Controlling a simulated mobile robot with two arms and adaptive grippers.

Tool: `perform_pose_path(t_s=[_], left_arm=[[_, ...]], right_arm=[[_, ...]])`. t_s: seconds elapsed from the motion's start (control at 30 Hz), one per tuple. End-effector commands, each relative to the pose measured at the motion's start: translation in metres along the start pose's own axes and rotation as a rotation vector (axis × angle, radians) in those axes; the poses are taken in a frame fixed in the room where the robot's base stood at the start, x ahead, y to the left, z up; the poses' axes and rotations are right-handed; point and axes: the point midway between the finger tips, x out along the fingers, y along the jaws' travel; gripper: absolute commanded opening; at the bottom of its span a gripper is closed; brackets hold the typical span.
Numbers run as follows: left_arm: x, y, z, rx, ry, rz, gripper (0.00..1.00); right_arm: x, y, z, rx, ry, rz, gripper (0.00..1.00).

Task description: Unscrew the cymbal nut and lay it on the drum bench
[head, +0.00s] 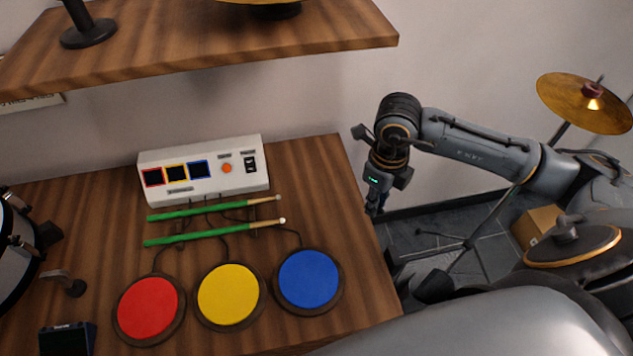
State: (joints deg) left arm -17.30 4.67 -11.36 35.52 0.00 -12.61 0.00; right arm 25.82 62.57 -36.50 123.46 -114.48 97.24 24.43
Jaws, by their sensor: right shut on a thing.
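The drum bench (360,270) is a brown wooden top filling the lower left of the head view. My right gripper (375,208) points down just beside the bench's right edge, near its back corner. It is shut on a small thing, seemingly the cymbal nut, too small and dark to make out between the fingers. The gold cymbal (560,100) is on its stand at the upper right. A dark red washer (592,90) sits on its centre, with the bare rod tip above it. My left gripper is not in view.
Red (148,308), yellow (228,295) and blue (309,280) pads lie on the bench, behind them two green drumsticks (190,236) and a white control box (205,168). A wooden shelf (330,25) overhangs the back. The bench's right strip is clear. A cardboard box (540,222) stands on the floor.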

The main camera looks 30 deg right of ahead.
Motion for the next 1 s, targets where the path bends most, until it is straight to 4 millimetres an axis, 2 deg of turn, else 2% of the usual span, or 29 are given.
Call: perform_pose_path(t_s=[0.1,0.2,0.33,0.43,0.57,0.8,0.9,1.0], left_arm=[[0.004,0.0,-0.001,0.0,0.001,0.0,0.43],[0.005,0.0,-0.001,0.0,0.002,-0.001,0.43],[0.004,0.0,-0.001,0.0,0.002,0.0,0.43],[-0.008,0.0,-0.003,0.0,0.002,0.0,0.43],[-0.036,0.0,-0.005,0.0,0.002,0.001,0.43],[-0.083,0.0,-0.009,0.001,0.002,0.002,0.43],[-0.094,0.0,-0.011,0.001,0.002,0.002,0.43],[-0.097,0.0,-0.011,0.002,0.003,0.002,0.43]], right_arm=[[-0.003,-0.008,-0.001,0.191,-0.003,-0.002,0.0],[-0.005,-0.012,-0.002,0.301,-0.004,0.0,0.0],[-0.008,-0.013,-0.002,0.378,-0.004,0.002,0.0],[-0.011,-0.006,0.002,0.393,-0.002,0.005,0.0],[-0.014,0.017,0.011,0.381,0.006,0.013,0.0],[-0.013,0.072,0.029,0.35,0.006,0.01,0.0],[-0.013,0.089,0.034,0.338,0.001,0.007,0.0],[-0.01,0.098,0.037,0.332,-0.002,0.003,0.0]])
